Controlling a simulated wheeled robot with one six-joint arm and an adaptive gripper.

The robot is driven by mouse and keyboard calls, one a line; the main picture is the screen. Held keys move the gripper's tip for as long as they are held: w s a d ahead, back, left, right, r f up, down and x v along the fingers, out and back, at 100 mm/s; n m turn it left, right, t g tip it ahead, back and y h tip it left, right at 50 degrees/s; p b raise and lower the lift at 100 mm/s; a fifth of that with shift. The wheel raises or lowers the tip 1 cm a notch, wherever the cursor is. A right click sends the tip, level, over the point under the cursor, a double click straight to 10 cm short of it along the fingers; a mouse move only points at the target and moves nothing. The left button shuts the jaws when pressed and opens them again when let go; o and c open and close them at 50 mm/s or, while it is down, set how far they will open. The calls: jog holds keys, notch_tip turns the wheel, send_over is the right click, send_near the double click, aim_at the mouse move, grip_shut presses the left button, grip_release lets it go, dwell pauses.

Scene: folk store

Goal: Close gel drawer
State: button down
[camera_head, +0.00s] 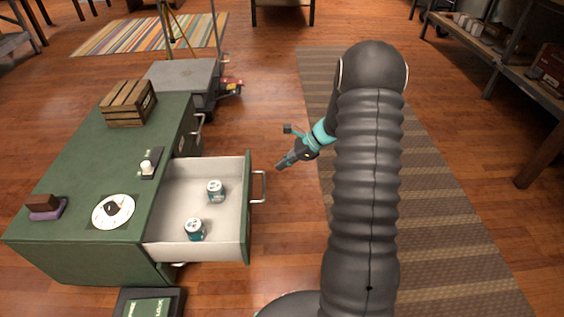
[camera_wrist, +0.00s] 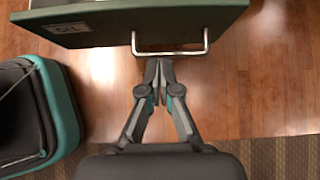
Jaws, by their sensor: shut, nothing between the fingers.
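The gel drawer (camera_head: 178,208) is pulled out of the green cabinet (camera_head: 66,171) and stands open. Two small jars, one at the middle (camera_head: 215,191) and one nearer the front (camera_head: 195,230), sit inside it. Its green front has a metal bar handle (camera_head: 259,187). My gripper (camera_head: 281,165) is shut and empty, just right of the handle in the head view. In the wrist view, the drawer front (camera_wrist: 150,25) and handle (camera_wrist: 171,53) lie ahead, and my fingertips (camera_wrist: 159,64) are close to the handle's middle. I cannot tell whether they touch it.
A wooden crate (camera_head: 129,103), a plate (camera_head: 113,211) and a small block on a purple base (camera_head: 46,207) stand on the cabinet top. A grey cart (camera_head: 184,76) is behind. A striped runner (camera_head: 440,200) lies to the right; the floor between is clear.

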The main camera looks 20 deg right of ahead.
send_over(263, 189)
jog(key=d, duration=0.2)
notch_tip(263, 189, down, 5)
jog(key=shift+a+r, duration=0.2)
jog(key=shift+a, duration=0.85)
jog(key=shift+w+a, duration=0.25)
jog(key=shift+a, duration=0.5)
